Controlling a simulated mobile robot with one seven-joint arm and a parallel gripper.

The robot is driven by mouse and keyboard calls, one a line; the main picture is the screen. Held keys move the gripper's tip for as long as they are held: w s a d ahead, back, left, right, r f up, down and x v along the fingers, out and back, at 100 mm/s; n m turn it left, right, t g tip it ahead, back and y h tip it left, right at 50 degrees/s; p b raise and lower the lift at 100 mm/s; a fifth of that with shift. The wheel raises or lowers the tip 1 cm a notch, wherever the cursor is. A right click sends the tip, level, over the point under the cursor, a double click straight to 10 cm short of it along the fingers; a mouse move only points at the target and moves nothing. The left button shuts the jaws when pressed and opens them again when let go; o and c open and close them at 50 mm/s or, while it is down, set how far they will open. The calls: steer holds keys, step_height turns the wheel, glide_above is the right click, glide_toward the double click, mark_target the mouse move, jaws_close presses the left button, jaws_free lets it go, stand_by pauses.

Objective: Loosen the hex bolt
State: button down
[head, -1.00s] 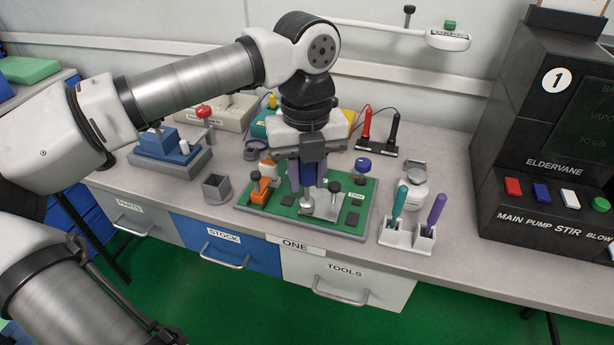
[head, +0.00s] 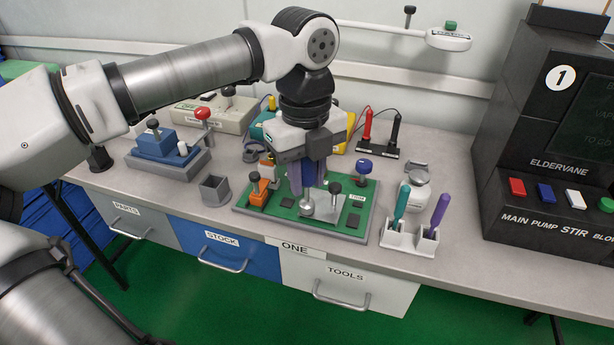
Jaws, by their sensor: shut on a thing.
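My gripper (head: 309,188) points straight down over the green board (head: 283,213) on the bench. Its purple fingers are shut on the hex bolt, which they mostly hide, at the back of a silver metal plate. A round silver knob (head: 307,208) stands just in front of the fingers. A black-topped post (head: 335,188) is close to the right of the fingers. An orange clamp (head: 259,190) stands on the board's left part, and a blue-topped knob (head: 364,167) at its back right.
A holder (head: 407,238) with teal and purple-handled tools stands right of the board. A grey open box (head: 215,190) and a blue vise-like fixture (head: 167,148) are on the left. Red and black probes (head: 367,124) stand behind. A dark machine (head: 560,165) fills the right.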

steer(key=shift+n+b, duration=0.6)
steer(key=shift+n, duration=1.1)
